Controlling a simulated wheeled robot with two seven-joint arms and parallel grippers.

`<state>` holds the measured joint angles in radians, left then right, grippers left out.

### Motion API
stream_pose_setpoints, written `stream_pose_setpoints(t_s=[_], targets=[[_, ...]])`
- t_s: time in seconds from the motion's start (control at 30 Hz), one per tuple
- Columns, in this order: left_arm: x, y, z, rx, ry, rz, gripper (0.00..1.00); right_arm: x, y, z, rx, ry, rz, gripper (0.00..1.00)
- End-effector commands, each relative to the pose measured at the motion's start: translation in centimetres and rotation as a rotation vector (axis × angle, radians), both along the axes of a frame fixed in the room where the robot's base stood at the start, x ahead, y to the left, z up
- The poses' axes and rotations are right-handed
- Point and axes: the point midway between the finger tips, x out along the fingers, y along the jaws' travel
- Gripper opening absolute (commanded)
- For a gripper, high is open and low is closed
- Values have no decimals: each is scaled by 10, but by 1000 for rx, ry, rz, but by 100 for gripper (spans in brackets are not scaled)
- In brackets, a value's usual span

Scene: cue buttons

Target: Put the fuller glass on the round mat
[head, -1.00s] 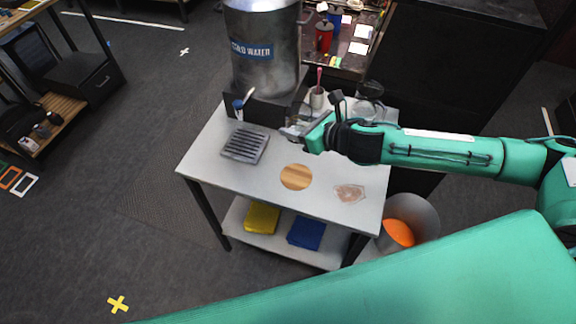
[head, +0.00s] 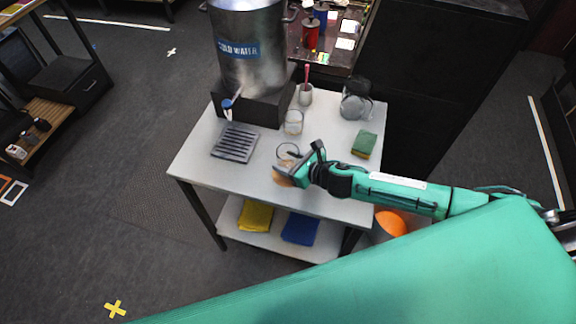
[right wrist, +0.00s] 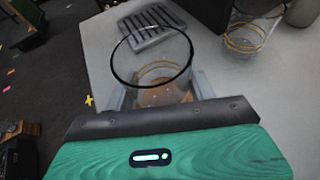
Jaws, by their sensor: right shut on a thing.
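My right gripper (head: 296,164) is shut on a clear glass (head: 287,151), which stands upright between its fingers. The right wrist view shows this glass (right wrist: 153,58) open end towards the camera, with the fingers on either side. The round wooden mat (head: 281,180) is below it, partly hidden by the gripper; I cannot tell whether the glass touches it. A second clear glass (head: 293,122) stands behind on the white table, also in the right wrist view (right wrist: 243,38). The two fill levels are hard to compare. My left gripper is not in view.
A slatted grey rack (head: 235,143) lies left of the mat. A steel cold-water pot (head: 246,60) stands on a dark block at the back. A cup with a pink stick (head: 305,94), a glass jug (head: 355,104) and a green sponge (head: 365,144) are at the back right.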

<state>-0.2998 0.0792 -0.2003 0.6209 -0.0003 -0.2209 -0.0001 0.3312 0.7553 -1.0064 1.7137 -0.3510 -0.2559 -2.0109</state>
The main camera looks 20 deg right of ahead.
Motion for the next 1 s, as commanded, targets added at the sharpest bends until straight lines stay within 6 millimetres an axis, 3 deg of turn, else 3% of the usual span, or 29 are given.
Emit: stream_pose_setpoints(t_s=[0.1, 0.2, 0.57, 0.6, 0.7, 1.0], targets=[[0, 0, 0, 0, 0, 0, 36, 0, 1, -20, 2, 4, -2, 27], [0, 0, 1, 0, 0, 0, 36, 0, 0, -27, 1, 2, -1, 27], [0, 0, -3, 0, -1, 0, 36, 0, 0, -32, 1, 2, 1, 27], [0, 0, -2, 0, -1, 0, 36, 0, 0, -31, 0, 1, 0, 59], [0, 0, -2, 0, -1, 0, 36, 0, 0, -31, 1, 2, 1, 77], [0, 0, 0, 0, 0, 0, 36, 0, 0, -29, 1, 2, 1, 77]])
